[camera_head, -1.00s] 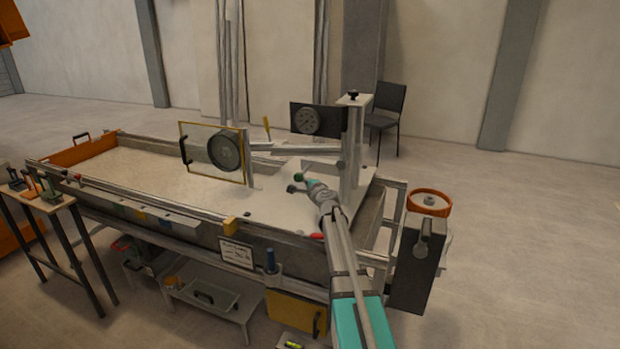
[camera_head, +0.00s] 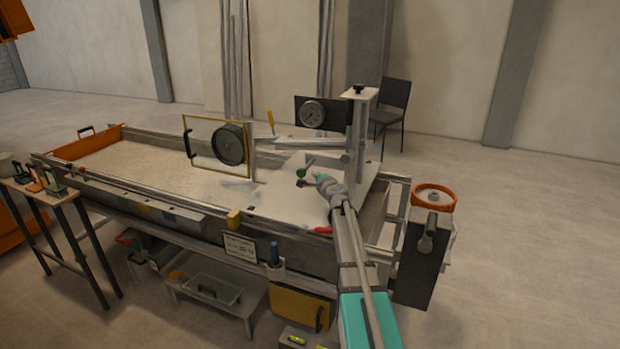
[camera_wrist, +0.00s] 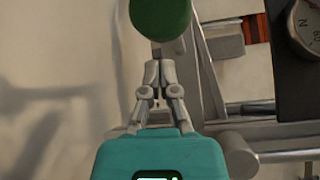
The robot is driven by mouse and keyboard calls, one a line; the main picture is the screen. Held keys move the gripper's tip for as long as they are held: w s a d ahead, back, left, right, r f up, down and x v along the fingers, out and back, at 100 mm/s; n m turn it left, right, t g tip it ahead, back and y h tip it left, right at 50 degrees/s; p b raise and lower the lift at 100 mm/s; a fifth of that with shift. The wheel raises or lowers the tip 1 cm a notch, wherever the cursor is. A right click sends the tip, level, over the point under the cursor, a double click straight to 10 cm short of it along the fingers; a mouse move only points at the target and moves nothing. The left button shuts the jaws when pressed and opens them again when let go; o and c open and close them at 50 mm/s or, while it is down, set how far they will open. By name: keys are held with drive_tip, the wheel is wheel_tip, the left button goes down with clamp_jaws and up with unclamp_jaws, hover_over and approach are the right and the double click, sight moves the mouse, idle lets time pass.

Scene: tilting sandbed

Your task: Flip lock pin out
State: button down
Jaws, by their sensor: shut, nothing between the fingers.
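A green ball knob (camera_head: 301,172) sits above the pale plate at the right end of the sandbed, with a short thin stem up and to its right. It fills the top middle of the wrist view (camera_wrist: 160,16). I cannot tell for certain whether this knob belongs to the lock pin. My gripper (camera_head: 304,183) is beside the knob in the head view. In the wrist view my gripper (camera_wrist: 158,66) is shut and empty, its fingertips just below the knob. I cannot tell whether they touch it.
A white post (camera_head: 357,130) stands right of the plate, near a dark panel with a round dial (camera_head: 312,114). A yellow-framed clear panel (camera_head: 202,156) stands over the sand. A red handle (camera_head: 323,230) is on the near edge.

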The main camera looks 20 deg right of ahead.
drive_tip(key=s, duration=1)
drive_tip(key=shift+d+r+p, duration=0.15)
drive_tip(key=shift+r+p, duration=0.15)
drive_tip(key=shift+p, duration=0.1)
drive_tip(key=s+a+f+n+g+y, duration=0.2)
drive_tip(key=s+a+f+n+g, duration=0.15)
drive_tip(key=a, duration=0.45)
drive_tip(key=s+a+f+n+g+y+p, duration=0.1)
drive_tip(key=s+a+f+n+g+y, duration=0.1)
drive_tip(key=a+n, duration=0.4)
drive_tip(key=s+a+f+n+g+y, duration=0.2)
drive_tip(key=a+f+n, duration=0.1)
drive_tip(key=a, duration=0.6)
drive_tip(key=s+a+f+n+g+h, duration=0.1)
drive_tip(key=s+a+f+n+g, duration=0.1)
drive_tip(key=s, duration=0.4)
drive_tip(key=s+a+f+n+g+h+p, duration=0.1)
drive_tip(key=s+a+f+n+g+h, duration=0.1)
drive_tip(key=s, duration=0.5)
drive_tip(key=s+a+f+n+g+h, duration=0.2)
drive_tip(key=s+n+g, duration=0.2)
drive_tip(key=s+g, duration=0.1)
drive_tip(key=shift+s+a+n+g+p, duration=0.3)
drive_tip(key=shift+s+a+n+g, duration=0.1)
drive_tip(key=shift+s, duration=0.3)
